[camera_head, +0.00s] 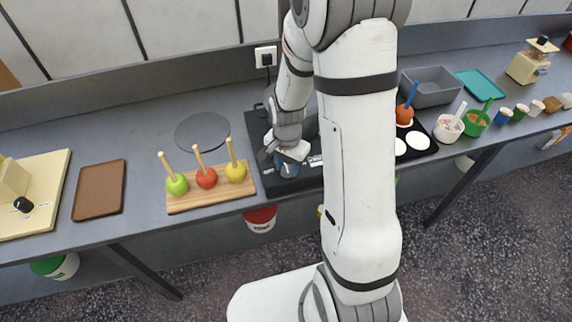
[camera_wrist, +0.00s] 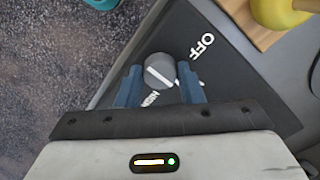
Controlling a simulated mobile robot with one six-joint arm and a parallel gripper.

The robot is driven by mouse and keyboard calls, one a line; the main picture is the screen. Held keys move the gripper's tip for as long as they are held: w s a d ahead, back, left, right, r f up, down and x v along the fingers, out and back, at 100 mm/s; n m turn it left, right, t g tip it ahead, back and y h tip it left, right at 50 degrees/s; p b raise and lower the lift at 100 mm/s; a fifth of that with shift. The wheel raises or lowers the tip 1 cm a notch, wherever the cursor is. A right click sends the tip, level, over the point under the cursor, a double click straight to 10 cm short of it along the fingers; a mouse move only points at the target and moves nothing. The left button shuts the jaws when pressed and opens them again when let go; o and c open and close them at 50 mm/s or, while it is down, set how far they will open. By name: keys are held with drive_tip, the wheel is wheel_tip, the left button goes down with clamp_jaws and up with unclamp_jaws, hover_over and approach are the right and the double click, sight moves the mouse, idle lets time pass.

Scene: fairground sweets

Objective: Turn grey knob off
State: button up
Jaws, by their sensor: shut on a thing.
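The grey knob (camera_wrist: 159,71) shows in the wrist view, round with a white pointer line across its top. It sits on a dark panel (camera_wrist: 215,75) with white "OFF" lettering to its upper right and partly hidden lettering below it. The pointer line runs diagonally from upper left to lower right. My gripper (camera_wrist: 160,82) has its two blue fingers on either side of the knob, shut on it. In the head view my gripper (camera_head: 286,166) is down at the front left of the black appliance (camera_head: 305,183), and it hides the knob there.
A wooden board (camera_head: 210,197) with three apples on sticks stands just left of the appliance. A grey round disc (camera_head: 202,132) lies behind it. A brown tray (camera_head: 99,190) is further left. Right of my arm are cups, a grey bin (camera_head: 431,87) and a teal tray (camera_head: 479,84).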

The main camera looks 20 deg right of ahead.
drive_tip(key=shift+w+n+b, duration=0.15)
drive_tip(key=shift+n+b, duration=0.25)
drive_tip(key=shift+n, duration=0.2)
idle(0.6)
drive_tip(key=shift+n+b, duration=0.55)
drive_tip(key=shift+n, duration=0.35)
drive_tip(key=n+b, duration=0.1)
drive_tip(key=n, duration=0.2)
drive_tip(key=shift+n+b, duration=0.3)
drive_tip(key=shift+b, duration=0.05)
drive_tip(key=n+b, duration=0.1)
drive_tip(key=n, duration=0.2)
drive_tip(key=shift+n, duration=0.3)
drive_tip(key=shift+r+n+b, duration=0.1)
drive_tip(key=shift+n+b, duration=0.6)
drive_tip(key=shift+n, duration=1.1)
drive_tip(key=o, duration=1)
drive_tip(key=shift+c, duration=0.2)
